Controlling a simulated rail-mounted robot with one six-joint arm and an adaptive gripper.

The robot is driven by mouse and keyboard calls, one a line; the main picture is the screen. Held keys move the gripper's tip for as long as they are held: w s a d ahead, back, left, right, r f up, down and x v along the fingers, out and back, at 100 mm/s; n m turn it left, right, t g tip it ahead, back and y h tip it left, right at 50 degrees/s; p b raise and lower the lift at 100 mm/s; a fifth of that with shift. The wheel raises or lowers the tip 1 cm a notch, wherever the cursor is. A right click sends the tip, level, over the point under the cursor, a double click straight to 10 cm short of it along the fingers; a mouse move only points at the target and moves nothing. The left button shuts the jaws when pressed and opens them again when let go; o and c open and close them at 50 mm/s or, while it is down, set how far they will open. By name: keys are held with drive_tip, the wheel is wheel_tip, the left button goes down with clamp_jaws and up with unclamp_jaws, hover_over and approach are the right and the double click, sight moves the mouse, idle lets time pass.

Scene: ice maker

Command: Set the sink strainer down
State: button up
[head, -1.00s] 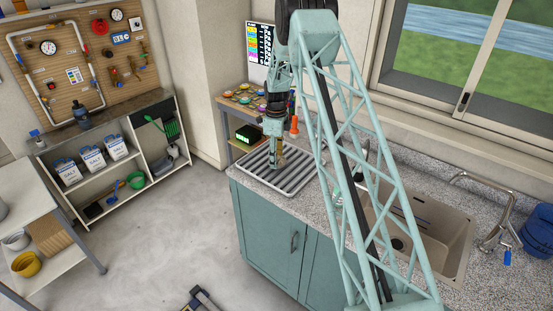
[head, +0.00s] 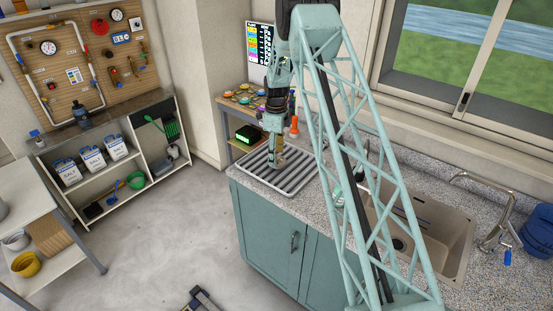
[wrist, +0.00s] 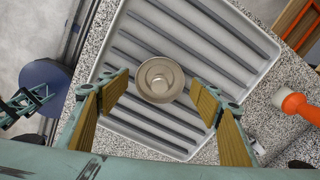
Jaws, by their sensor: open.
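The sink strainer (wrist: 160,80) is a small round beige-grey cup with a rim. In the wrist view it sits on the ribbed drain tray (wrist: 205,58), between and just beyond my fingertips, with a gap to each finger. My gripper (wrist: 160,97) is open, its wood-coloured finger pads apart on both sides of the strainer. In the head view my gripper (head: 276,162) points down over the tray (head: 300,184) at the counter's left end. The strainer is too small or hidden to make out in the head view.
An orange-capped bottle (wrist: 299,104) stands close to the tray's right side in the wrist view. The sink basin (head: 440,225) and faucet (head: 497,205) lie to the right along the speckled counter. My arm crosses in front of part of the counter.

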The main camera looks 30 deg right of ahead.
wheel_tip(320, 180, up, 10)
drive_tip(key=shift+r+b, duration=0.15)
drive_tip(key=shift+b, duration=0.3)
idle(0.7)
